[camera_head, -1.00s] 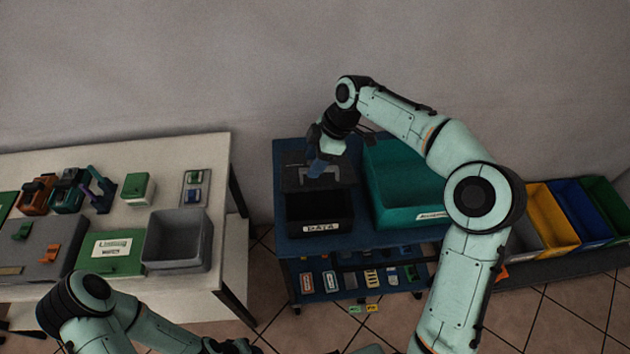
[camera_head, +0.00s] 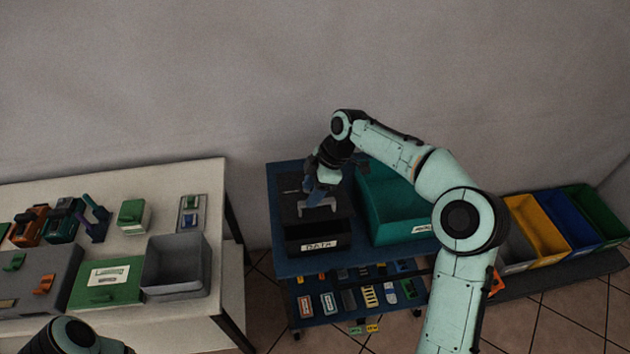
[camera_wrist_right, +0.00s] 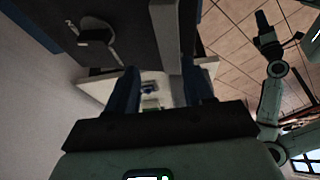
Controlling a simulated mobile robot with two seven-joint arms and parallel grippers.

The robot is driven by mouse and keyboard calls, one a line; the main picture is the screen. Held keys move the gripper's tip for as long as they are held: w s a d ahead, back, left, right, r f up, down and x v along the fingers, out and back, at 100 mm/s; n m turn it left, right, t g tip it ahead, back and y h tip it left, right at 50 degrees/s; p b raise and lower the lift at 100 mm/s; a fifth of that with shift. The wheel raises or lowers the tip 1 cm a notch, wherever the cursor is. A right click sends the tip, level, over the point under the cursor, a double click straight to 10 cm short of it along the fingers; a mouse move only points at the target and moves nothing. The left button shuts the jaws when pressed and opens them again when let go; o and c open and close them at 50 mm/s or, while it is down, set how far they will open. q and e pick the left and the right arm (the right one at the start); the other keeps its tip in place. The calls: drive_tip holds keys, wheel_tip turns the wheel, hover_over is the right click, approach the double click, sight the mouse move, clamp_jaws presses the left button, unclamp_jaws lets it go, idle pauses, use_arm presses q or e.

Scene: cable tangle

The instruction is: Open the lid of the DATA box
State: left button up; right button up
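The DATA box (camera_head: 318,247) is black with a white front label and stands on the blue cart. Its dark lid (camera_head: 292,205) is tilted, with a dark gap showing above the front wall. A light grey handle (camera_head: 320,208) sits on the lid. My right gripper (camera_head: 318,192) is over the lid, its blue fingers close to the handle. In the wrist view the right gripper (camera_wrist_right: 163,85) has its fingers apart, with a grey bar near them; contact with the handle is unclear. My left gripper is out of view; only part of that arm shows.
A teal bin (camera_head: 395,215) stands right of the box. Small parts lie on the cart's lower shelf (camera_head: 325,320). A white table (camera_head: 140,198) with a grey bin (camera_head: 177,265) is left. Yellow (camera_head: 540,228) and other coloured bins stand at the right.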

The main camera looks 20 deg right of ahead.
drive_tip(key=shift+p+v, duration=0.3)
drive_tip(key=shift+v, duration=0.45)
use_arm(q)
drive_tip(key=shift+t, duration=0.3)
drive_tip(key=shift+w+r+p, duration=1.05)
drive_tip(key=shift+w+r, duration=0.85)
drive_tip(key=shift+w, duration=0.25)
use_arm(e)
drive_tip(key=w+d+r, duration=0.2)
drive_tip(key=d+r, duration=0.4)
drive_tip(key=r, duration=0.6)
drive_tip(key=shift+w+r, duration=0.15)
drive_tip(key=shift+w, duration=0.05)
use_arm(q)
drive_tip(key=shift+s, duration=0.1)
